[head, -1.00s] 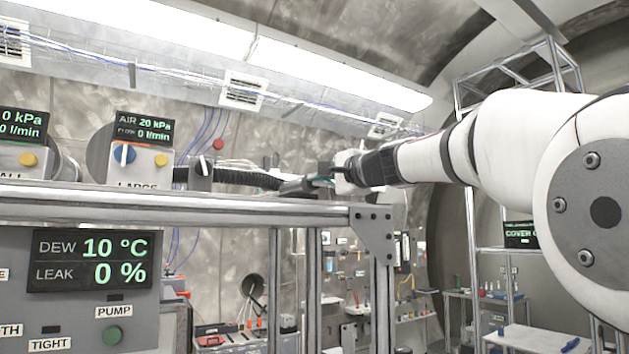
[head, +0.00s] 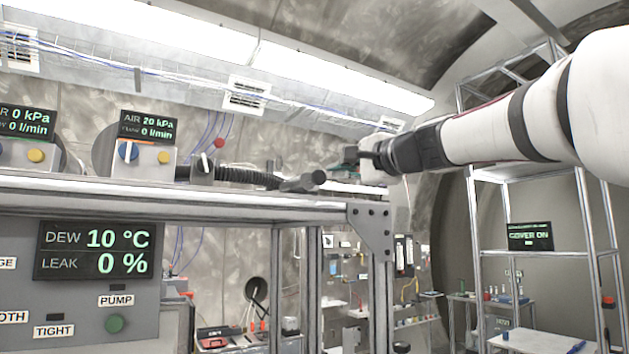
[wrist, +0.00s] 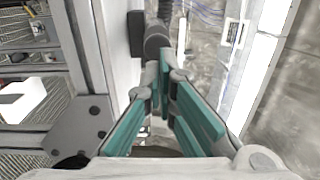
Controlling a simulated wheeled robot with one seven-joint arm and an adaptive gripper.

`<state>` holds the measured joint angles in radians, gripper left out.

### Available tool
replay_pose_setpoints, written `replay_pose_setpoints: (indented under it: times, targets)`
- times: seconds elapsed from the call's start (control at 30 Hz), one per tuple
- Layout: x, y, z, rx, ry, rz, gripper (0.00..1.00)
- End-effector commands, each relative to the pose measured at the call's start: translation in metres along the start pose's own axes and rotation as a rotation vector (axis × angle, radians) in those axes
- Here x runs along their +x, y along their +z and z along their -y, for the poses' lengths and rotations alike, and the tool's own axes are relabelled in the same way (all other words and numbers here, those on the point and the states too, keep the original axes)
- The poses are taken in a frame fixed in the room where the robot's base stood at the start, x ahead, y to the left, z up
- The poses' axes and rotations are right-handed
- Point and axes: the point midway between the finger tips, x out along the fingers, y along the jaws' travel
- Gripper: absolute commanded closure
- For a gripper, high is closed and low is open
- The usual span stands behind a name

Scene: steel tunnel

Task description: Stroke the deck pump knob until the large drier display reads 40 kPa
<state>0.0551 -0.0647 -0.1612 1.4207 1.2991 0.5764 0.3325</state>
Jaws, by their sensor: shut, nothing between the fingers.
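The large drier display (head: 148,127) in the head view reads AIR 20 kPa and 0 l/min. A dark grey cylinder with a round knob-like end (head: 319,177), apparently the deck pump knob, sits at the right end of the deck beside a black ribbed hose. My gripper (head: 347,158) is just above and right of this knob, apart from it in the head view. In the wrist view, my gripper's teal fingers (wrist: 165,78) are closed together and hold nothing. A dark round-ended part (wrist: 156,44) shows just beyond the fingertips; the gap to it is unclear.
The metal deck rail (head: 190,186) runs below the pump to a corner bracket (head: 370,228). A small drier display (head: 28,122) at left reads 0 kPa. The panel (head: 95,250) below reads DEW 10 °C, LEAK 0 %. A shelf frame (head: 540,175) stands at right.

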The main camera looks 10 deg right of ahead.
Motion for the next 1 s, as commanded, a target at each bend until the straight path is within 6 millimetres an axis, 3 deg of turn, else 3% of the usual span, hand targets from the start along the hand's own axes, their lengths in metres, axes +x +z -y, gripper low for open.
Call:
replay_pose_setpoints:
  times: [0.2, 0.33, 1.0]
  targets:
    - [-0.036, -0.001, -0.001, 0.0, -0.002, -0.003, 1.0]
    - [-0.048, 0.0, -0.001, 0.0, 0.0, -0.001, 1.0]
    - [-0.054, -0.001, -0.001, 0.001, 0.001, -0.001, 1.0]
